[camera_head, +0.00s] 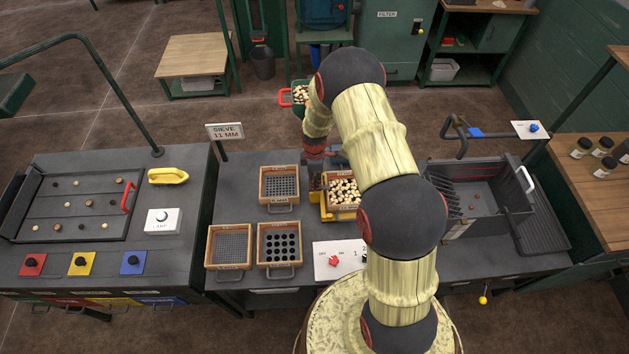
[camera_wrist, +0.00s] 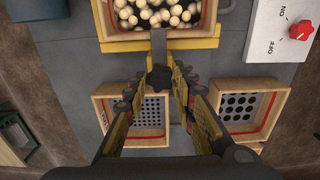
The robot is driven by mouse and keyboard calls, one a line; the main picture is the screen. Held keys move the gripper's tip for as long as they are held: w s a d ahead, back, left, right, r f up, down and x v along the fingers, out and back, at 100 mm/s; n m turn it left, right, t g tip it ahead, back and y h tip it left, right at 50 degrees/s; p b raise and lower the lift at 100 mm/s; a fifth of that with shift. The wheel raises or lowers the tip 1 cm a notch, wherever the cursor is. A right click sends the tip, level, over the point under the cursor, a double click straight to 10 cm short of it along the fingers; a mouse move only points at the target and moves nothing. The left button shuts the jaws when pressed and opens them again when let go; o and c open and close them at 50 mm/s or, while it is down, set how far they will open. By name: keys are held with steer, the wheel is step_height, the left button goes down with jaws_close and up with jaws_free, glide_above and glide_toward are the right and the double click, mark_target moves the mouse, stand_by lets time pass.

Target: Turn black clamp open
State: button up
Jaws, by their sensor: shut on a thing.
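The black clamp (camera_wrist: 157,82) is a dark star-shaped knob below a grey bar in the wrist view. The bar reaches up to the yellow frame (camera_wrist: 190,44) that holds a wooden sieve box full of pale and dark balls. My gripper (camera_wrist: 159,74) has one finger on each side of the knob and is shut on it. In the head view my gripper (camera_head: 315,178) points down just left of the sieve box (camera_head: 342,205). The clamp cannot be made out there, hidden by my gripper.
Several empty sieves stand close by, one behind (camera_head: 279,185) and two in front (camera_head: 229,246). A white panel with a red knob (camera_head: 334,261) lies in front. A dark bin (camera_head: 480,200) stands to the right. A "SIEVE 11 MM" sign (camera_head: 225,131) stands at the back left.

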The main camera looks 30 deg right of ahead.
jaws_close()
steer(key=shift+m, duration=0.3)
steer(key=m+b, duration=0.3)
steer(key=shift+f+m, duration=0.1)
steer(key=shift+m, duration=0.2)
steer(key=m+b, duration=0.2)
steer(key=m, duration=0.2)
steer(key=m+b, duration=0.1)
steer(key=m, duration=0.4)
steer(key=shift+b, duration=0.3)
steer(key=m+b, duration=0.1)
steer(key=m, duration=0.3)
steer(key=shift+m, duration=0.3)
steer(key=o, duration=0.8)
jaws_free()
